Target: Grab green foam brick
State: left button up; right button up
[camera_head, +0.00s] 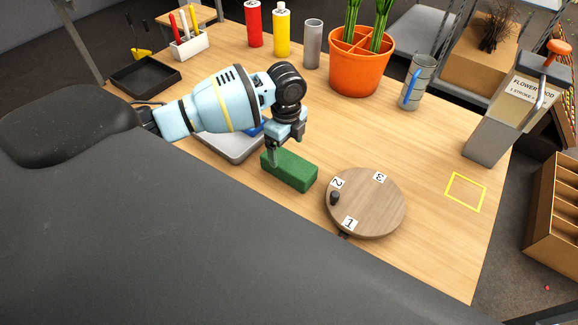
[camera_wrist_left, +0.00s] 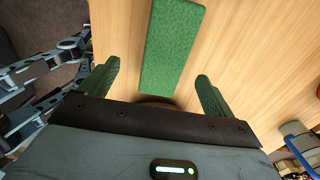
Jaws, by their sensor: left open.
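The green foam brick (camera_head: 290,170) lies flat on the wooden table, left of the round wooden turntable. In the left wrist view the brick (camera_wrist_left: 171,45) is a long green block in line with the gap between the fingers. My left gripper (camera_head: 272,155) is over the brick's left end in the head view. In the wrist view my left gripper (camera_wrist_left: 158,88) is open, with one finger on each side of the brick's line and bare table between them and the brick. My right gripper is in neither view.
The round turntable (camera_head: 375,205) with number labels is right of the brick. A grey tray-like device (camera_head: 232,146) sits behind my left arm. The table's right front is clear around a yellow square (camera_head: 465,192).

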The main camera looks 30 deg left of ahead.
aim_at(288, 161)
pick_arm(q)
jog(key=shift+w+f, duration=0.25)
jog(key=shift+f, duration=1.15)
jog(key=shift+w+f, duration=0.2)
jog(key=shift+f, duration=1.2)
jog(key=c, duration=1.1)
jog(key=shift+o, duration=0.2)
jog(key=shift+r, duration=0.1)
jog(key=shift+r, duration=0.35)
jog(key=r, duration=0.2)
jog(key=shift+s+r, duration=0.35)
jog(key=shift+r, duration=0.05)
jog(key=s+a+r, duration=0.1)
jog(key=s, duration=1.4)
jog(key=shift+s+r, duration=0.15)
jog(key=shift+r, duration=0.05)
jog(key=shift+a, duration=0.1)
